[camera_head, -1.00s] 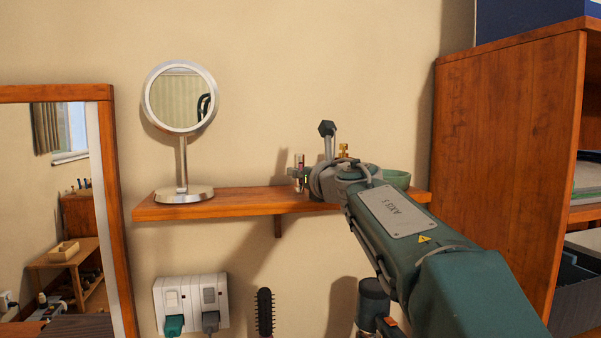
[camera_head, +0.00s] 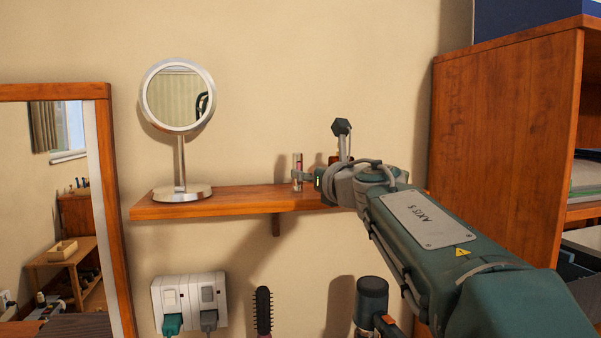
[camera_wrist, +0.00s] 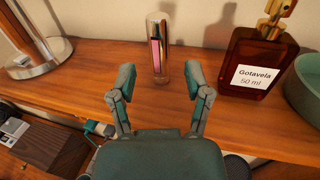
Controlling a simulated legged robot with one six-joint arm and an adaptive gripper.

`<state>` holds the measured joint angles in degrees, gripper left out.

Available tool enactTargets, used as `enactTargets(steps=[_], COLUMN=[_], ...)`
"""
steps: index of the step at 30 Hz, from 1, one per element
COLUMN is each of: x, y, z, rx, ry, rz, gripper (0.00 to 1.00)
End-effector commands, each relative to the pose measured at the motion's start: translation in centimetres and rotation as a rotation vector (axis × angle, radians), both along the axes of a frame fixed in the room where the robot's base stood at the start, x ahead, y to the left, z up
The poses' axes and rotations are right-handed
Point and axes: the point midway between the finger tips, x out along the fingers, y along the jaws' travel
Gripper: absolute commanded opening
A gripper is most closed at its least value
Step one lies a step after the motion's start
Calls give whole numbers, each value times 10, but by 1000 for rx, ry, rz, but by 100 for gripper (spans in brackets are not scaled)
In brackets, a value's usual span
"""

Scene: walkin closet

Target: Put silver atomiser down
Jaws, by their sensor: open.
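The silver atomiser (camera_wrist: 157,45) is a slim upright cylinder with a pink stripe. It stands on the wooden shelf (camera_wrist: 110,55) in the wrist view, and it also shows in the head view (camera_head: 297,170) just left of my gripper. My gripper (camera_wrist: 156,78) is open, its two fingers apart on the near side of the atomiser, with nothing between the fingertips. In the head view my gripper (camera_head: 306,177) is partly hidden behind my wrist.
A round mirror (camera_head: 178,95) stands on the shelf's left part. An amber Gotavela bottle (camera_wrist: 258,62) and a green bowl (camera_wrist: 306,85) stand right of the atomiser. A tall wooden cabinet (camera_head: 505,150) is on the right. Shelf room is clear between mirror and atomiser.

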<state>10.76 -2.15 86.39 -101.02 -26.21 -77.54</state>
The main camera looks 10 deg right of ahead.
Motion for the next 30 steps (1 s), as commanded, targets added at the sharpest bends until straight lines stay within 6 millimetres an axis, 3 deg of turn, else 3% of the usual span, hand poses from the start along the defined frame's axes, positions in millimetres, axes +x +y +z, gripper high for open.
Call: enactTargets(steps=[6,12,23,26,30], x=[-42,-67,-73,-77,-89], y=[-11,-18,-19,-20,-28], z=[0,0,-1,1,-3], rx=[0,-1,16,119,434], ry=[-2,-1,0,-4,-1], rz=[-2,-1,-4,-34,-127], gripper=[63,63,63,63,63])
